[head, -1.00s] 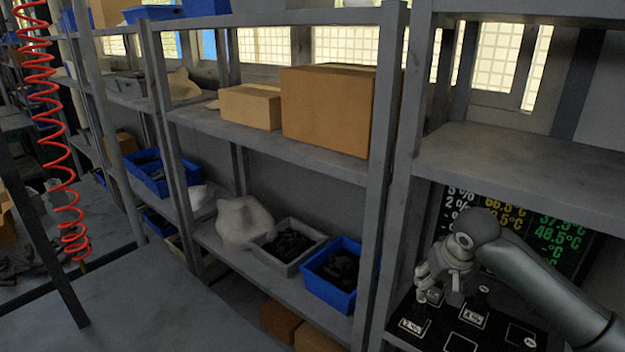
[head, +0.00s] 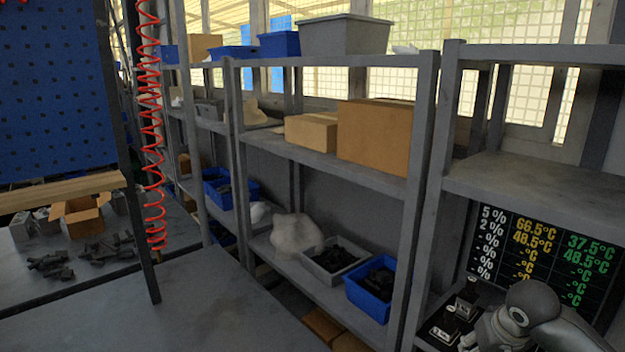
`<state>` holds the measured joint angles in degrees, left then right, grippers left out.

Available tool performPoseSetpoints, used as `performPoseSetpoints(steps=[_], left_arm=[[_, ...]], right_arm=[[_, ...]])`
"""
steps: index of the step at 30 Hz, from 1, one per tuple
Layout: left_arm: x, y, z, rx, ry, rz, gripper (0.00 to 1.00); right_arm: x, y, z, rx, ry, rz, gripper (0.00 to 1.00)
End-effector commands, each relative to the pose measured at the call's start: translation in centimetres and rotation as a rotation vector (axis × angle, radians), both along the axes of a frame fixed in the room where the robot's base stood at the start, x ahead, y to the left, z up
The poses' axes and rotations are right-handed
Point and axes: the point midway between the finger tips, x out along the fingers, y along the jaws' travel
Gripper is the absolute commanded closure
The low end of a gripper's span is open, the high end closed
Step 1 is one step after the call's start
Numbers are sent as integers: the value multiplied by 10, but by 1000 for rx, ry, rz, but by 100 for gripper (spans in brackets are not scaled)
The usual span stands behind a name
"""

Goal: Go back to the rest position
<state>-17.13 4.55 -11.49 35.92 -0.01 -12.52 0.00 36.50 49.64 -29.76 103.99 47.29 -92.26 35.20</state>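My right arm comes in at the lower right corner of the head view. My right gripper (head: 486,335) is at the bottom edge, partly cut off by the frame, and its fingertips cannot be made out. It is in front of a black board (head: 428,326) with white markings on the right shelf. Small dark valve blocks (head: 467,299) stand on the board just left of and behind the gripper. Whether the gripper holds anything is hidden. My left gripper is not in view.
A display with coloured readings (head: 545,255) stands behind the board. Grey shelving (head: 425,150) holds cardboard boxes (head: 375,135), a blue bin (head: 372,292) and a grey bin (head: 333,262). A red coiled hose (head: 151,130) hangs at left. The grey surface (head: 210,310) at bottom is mostly clear.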

Motion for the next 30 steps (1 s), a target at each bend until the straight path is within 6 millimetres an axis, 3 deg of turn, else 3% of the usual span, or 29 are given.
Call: performPoseSetpoints(steps=[7, 14, 22, 30], left_arm=[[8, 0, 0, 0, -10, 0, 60], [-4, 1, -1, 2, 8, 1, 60], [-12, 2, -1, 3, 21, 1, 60], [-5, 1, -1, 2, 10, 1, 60]], right_arm=[[-23, 40, -39, -1, 15, 111, 53], [-60, 85, -79, 9, 20, 230, 53], [-144, 145, -126, 46, 10, 348, 53], [-222, 154, -140, 36, 21, 335, 53]])
